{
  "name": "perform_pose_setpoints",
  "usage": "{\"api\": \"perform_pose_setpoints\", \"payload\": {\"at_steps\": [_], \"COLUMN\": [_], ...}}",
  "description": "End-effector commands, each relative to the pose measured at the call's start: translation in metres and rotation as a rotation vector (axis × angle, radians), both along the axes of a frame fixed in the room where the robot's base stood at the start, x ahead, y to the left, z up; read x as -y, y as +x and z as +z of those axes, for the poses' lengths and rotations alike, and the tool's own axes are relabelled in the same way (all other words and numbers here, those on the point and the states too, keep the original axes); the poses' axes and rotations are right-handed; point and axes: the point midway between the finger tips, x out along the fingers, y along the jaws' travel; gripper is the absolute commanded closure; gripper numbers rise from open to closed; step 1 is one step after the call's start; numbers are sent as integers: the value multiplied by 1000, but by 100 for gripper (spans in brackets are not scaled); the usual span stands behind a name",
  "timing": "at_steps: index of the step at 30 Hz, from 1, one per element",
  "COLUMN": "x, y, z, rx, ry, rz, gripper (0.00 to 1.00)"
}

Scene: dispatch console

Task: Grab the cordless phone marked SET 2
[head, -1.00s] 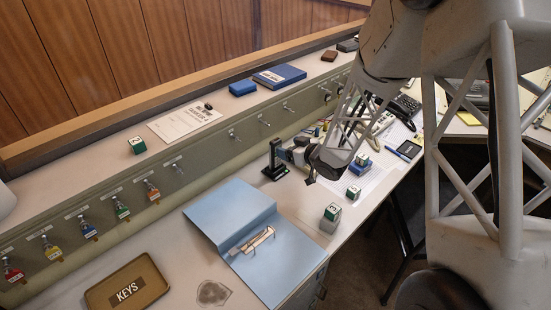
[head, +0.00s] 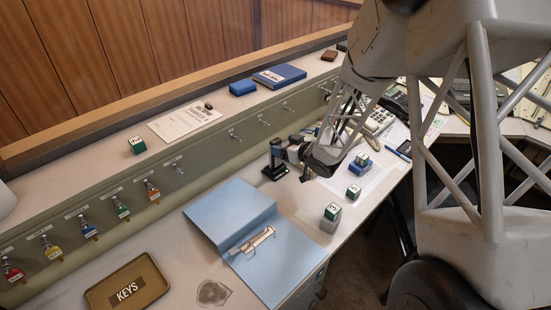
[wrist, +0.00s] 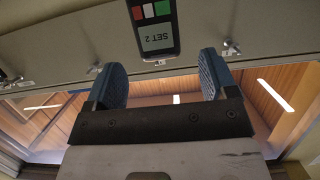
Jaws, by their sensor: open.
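The cordless phone (head: 274,158) is dark and stands upright in a black base on the desk, below the key-hook panel. In the wrist view the phone (wrist: 155,28) shows a SET 2 label, upside down, with red, white and green patches above it. My gripper (wrist: 161,66) is open, with the phone ahead of it and lined up between its two blue pads. In the head view my gripper (head: 290,150) is just right of the phone and partly covers it.
Numbered green blocks (head: 332,211) stand on the desk to the right, one on a blue box. A blue folder (head: 229,211) lies in front, with a KEYS tray (head: 126,284) left of it. A desk phone (head: 380,121) is behind my wrist.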

Motion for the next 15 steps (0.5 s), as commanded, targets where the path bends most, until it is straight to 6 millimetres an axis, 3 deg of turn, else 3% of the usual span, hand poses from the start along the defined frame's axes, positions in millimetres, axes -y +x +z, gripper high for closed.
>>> {"api": "perform_pose_setpoints", "payload": {"at_steps": [15], "x": [-17], "y": [18], "z": [-12], "rx": [0], "ry": [0], "rz": [1], "gripper": [21]}}
